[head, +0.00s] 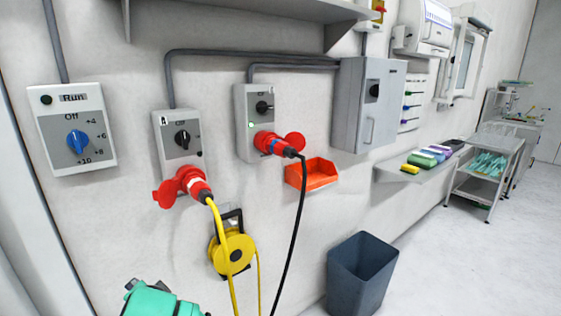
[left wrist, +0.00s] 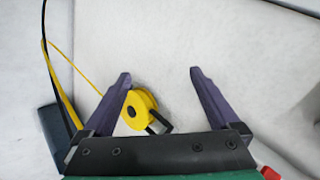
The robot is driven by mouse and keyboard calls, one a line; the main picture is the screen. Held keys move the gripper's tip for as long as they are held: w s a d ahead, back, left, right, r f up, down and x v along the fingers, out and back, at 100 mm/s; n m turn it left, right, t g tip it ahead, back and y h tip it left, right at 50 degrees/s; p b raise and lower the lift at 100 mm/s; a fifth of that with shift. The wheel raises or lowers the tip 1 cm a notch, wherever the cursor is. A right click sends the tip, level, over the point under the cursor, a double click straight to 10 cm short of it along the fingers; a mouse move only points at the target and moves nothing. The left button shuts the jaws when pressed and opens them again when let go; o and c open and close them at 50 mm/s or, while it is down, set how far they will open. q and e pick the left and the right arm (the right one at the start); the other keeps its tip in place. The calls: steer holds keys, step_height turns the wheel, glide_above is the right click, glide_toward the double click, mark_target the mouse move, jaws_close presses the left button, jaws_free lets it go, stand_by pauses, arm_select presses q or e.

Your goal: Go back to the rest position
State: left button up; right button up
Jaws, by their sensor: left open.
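My left gripper (left wrist: 160,75) is open in the left wrist view, its two dark purple fingers apart with nothing between the tips. A green part of what looks like my left arm shows at the bottom left of the head view; its fingers are not visible there. A yellow cable reel (left wrist: 141,108) appears beyond the left finger in the wrist view, partly covered by it. The reel (head: 233,253) hangs on the wall in the head view. My right gripper is in neither view.
Two grey sockets (head: 170,128) (head: 241,104) hold red plugs with yellow and black cables hanging down. A blue-knob dial box (head: 57,150) is at left. A red bin (head: 312,182) and grey cabinet (head: 349,82) are on the wall. A dark waste bin (head: 361,276) stands on the floor.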

arm_select(q)
steer(key=s+d+f+n+g+h, duration=0.2)
steer(key=s+d+f+h, duration=0.1)
steer(key=s+f, duration=0.55)
steer(key=s+d+f+n+g+h, duration=0.2)
steer(key=s+d+f+g+h, duration=0.15)
steer(key=s+f, duration=0.75)
steer(key=f, duration=1)
steer(key=s+f, duration=0.2)
steer(key=f, duration=0.9)
steer(key=s+a+f+g, duration=0.1)
steer(key=s+a+f, duration=0.2)
steer(key=s+f, duration=0.9)
steer(key=s, duration=0.3)
steer(key=shift+s+f+m, duration=0.35)
steer(key=shift+f+m, duration=0.05)
steer(key=shift+g+y, duration=0.25)
